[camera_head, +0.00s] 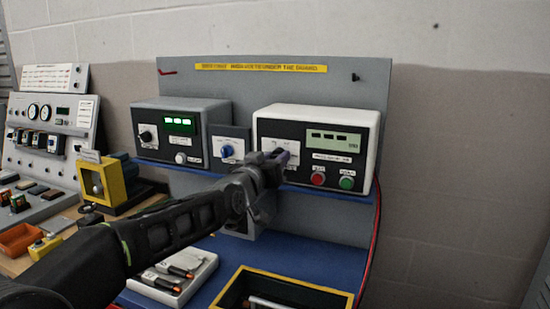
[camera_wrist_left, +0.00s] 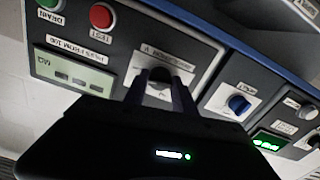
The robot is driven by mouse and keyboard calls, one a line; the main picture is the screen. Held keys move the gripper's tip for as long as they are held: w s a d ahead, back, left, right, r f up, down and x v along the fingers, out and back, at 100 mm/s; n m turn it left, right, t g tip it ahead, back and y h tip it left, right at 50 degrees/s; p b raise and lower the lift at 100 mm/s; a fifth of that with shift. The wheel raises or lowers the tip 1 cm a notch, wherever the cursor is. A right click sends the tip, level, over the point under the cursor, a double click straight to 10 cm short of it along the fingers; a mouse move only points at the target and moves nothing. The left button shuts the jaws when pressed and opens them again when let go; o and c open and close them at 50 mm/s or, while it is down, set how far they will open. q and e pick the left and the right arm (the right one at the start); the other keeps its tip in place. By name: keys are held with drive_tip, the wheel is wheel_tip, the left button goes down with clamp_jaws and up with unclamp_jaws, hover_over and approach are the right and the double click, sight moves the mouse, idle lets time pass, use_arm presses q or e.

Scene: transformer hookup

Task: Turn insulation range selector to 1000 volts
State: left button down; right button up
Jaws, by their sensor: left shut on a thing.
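The insulation tester (camera_head: 318,121) is a white-framed box with a dark front, on the blue shelf at the right. Its range selector sits on a white label plate (camera_head: 279,137) at the left of that front. My left gripper (camera_head: 279,160) reaches to this plate and hides most of the knob in the head view. In the left wrist view the two fingers (camera_wrist_left: 157,97) are shut on the selector knob (camera_wrist_left: 159,76), whose pointer direction I cannot read. The tester's display (camera_wrist_left: 75,71) is lit, its text too small to read. My right gripper is not in view.
Red (camera_head: 318,178) and green (camera_head: 347,183) buttons sit right of the selector. A small box with a blue knob (camera_head: 227,151) and a grey meter with a green display (camera_head: 180,124) stand to the left. Below are a white tray (camera_head: 205,262) and a yellow-rimmed bin (camera_head: 318,284).

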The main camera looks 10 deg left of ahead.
use_arm(q)
drive_tip(key=shift+f+m, duration=0.15)
drive_tip(key=shift+m, duration=0.95)
drive_tip(key=c, duration=1)
unclamp_jaws()
drive_tip(key=shift+c, duration=0.2)
drive_tip(key=shift+s, duration=0.1)
drive_tip(key=s+a, duration=0.1)
drive_tip(key=s, duration=0.6)
drive_tip(key=shift+s+a, duration=0.25)
